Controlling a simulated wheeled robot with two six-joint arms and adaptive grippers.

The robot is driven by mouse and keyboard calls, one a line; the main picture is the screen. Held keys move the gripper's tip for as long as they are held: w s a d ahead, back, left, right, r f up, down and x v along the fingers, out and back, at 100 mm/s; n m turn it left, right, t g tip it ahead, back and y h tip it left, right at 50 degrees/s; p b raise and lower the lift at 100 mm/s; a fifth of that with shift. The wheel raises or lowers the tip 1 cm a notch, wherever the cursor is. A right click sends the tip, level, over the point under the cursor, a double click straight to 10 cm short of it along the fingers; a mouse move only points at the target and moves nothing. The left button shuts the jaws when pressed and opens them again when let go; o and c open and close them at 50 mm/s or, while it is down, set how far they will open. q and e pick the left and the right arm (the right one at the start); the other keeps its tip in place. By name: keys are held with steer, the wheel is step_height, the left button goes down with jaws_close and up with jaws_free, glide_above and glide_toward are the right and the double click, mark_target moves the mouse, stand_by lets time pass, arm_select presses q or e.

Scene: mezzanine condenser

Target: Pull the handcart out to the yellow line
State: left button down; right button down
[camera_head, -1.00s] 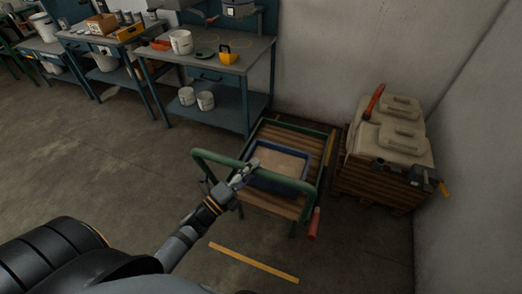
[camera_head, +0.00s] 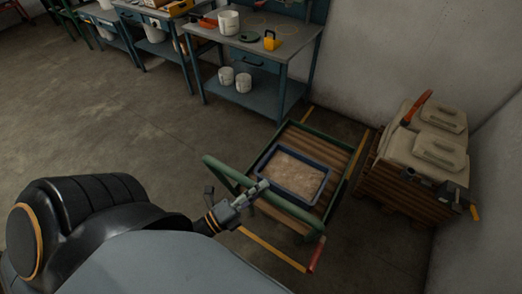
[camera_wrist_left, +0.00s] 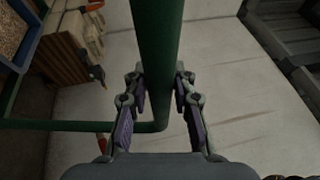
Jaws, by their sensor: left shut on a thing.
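A blue tray of sand (camera_head: 296,172) rests on the deck. My left gripper (camera_head: 262,186) is shut on the green handle bar; in the left wrist view the bar (camera_wrist_left: 157,50) passes between its fingers (camera_wrist_left: 158,95). The yellow line (camera_head: 270,248) lies on the floor at the cart's near end, just beyond my body, with the handle close above it in the picture. My right gripper is out of view.
A wooden crate with beige sacks (camera_head: 435,130) stands to the right of the cart, near the wall. A blue workbench (camera_head: 250,68) with buckets stands behind left. Yellow floor strips (camera_head: 352,165) show beside and behind the cart. Floor to the left is open.

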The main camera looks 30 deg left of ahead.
arm_select(q)
steer(key=c, duration=1.1)
jaws_free()
steer(key=v, duration=0.7)
steer(key=shift+s+a+f, duration=0.1)
steer(key=shift+s, duration=0.2)
